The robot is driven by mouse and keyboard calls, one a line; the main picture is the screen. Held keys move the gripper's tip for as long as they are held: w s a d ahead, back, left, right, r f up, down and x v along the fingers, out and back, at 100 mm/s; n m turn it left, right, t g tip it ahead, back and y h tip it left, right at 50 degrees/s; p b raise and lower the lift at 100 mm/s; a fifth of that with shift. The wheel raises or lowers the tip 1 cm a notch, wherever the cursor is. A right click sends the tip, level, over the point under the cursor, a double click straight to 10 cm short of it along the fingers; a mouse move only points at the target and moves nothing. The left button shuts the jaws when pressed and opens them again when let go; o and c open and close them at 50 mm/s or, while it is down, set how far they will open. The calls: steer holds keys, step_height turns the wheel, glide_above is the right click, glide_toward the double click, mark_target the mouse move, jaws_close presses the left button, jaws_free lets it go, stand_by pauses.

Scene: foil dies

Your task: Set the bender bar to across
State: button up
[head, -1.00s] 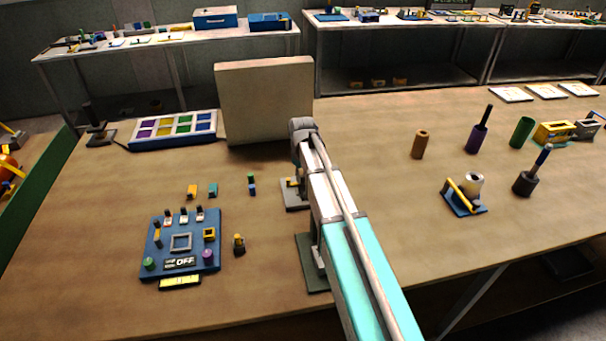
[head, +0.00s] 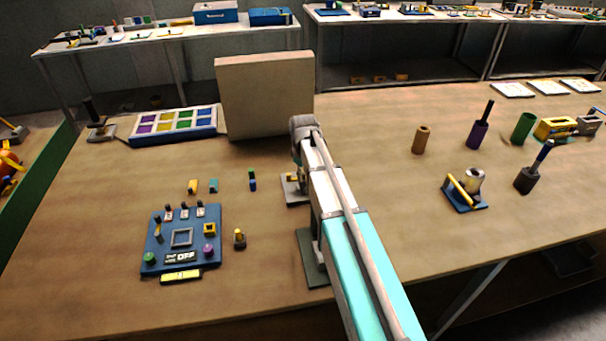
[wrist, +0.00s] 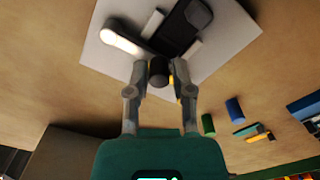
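The bender shows in the wrist view as a pale grey plate (wrist: 232,32) with a dark bar (wrist: 180,28) lying across its middle. In the head view its plate (head: 294,198) is partly hidden behind my arm. A dark round knob (wrist: 158,72) stands near the plate's edge. My gripper (wrist: 159,68) is at the bender, with one finger on either side of this knob. The fingers are apart and close to the knob; whether they touch it is unclear. A bit of yellow shows behind the right finger. My gripper's tips are hidden in the head view.
A blue panel (head: 152,244) with knobs and an OFF sign lies to the left. Small coloured pieces (head: 252,181) lie between it and the bender. A tall beige block (head: 266,95) stands behind. A dark green plate (head: 310,250) lies nearer, beside my arm.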

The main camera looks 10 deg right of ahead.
steer(key=shift+o, duration=1.2)
steer(key=shift+w+m, duration=0.15)
steer(key=shift+m, duration=0.15)
steer(key=w+m, duration=0.1)
steer(key=m, duration=0.3)
steer(key=shift+w+d, duration=0.2)
steer(key=shift+w, duration=0.2)
steer(key=m, duration=0.1)
steer(key=w+m, duration=0.1)
steer(key=m, duration=0.1)
steer(key=d+m, duration=0.1)
steer(key=shift+w+d+m, duration=0.1)
steer(key=shift+w+m, duration=0.25)
steer(key=shift+m, duration=0.05)
steer(key=m, duration=0.1)
steer(key=d+m, duration=0.1)
steer(key=w+m, duration=0.1)
steer(key=m, duration=0.1)
steer(key=shift+d, duration=0.25)
steer(key=d+m, duration=0.1)
steer(key=m, duration=0.1)
steer(key=d+m, duration=0.1)
steer(key=m, duration=0.2)
steer(key=shift+w, duration=0.15)
step_height(320, 180, up, 14)
steer(key=p, duration=1.3)
steer(key=shift+p, duration=0.4)
steer(key=shift+f, duration=0.15)
